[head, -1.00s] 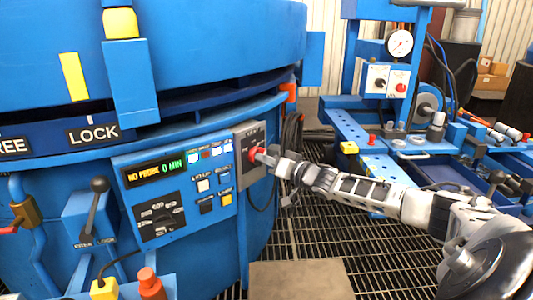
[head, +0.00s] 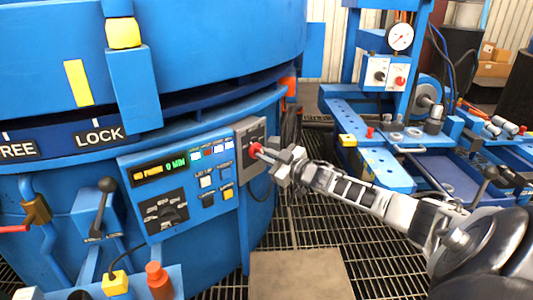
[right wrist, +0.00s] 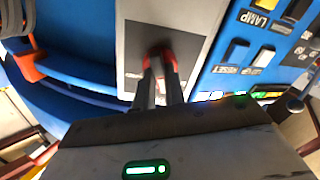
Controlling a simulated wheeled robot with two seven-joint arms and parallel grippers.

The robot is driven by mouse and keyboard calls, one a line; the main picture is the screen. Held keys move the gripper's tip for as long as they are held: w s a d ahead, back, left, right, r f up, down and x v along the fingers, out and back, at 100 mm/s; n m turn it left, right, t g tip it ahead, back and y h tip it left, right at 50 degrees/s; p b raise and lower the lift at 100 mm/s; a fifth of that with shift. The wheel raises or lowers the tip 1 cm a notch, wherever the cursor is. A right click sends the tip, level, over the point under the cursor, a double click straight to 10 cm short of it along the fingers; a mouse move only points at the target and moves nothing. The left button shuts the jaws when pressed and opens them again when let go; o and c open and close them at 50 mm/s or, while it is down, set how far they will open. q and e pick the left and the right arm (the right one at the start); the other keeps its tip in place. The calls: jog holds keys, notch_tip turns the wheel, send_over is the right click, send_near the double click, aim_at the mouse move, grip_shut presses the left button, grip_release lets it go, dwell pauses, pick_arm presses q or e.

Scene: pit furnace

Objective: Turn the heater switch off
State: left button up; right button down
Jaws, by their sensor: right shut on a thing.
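The heater switch looks to be the red knob (head: 256,149) on a grey box (head: 247,170) at the right edge of the blue furnace panel. My right gripper (head: 264,152) reaches it from the right and is shut on the knob. In the right wrist view the two dark fingers (right wrist: 160,82) meet the red knob (right wrist: 172,62) on the grey plate (right wrist: 133,40). The fingers and their shadow hide much of the knob, so its setting cannot be read. My left gripper is not in view.
A lever (head: 103,205) stands further left. A blue workbench (head: 365,150) with a gauge (head: 399,37) is at right. Grating floor (head: 320,225) lies between.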

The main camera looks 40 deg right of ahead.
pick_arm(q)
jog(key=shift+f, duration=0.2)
pick_arm(e)
jog(key=shift+n, duration=2.5)
jog(key=c, duration=1.5)
grip_release()
jog(key=shift+o, duration=0.2)
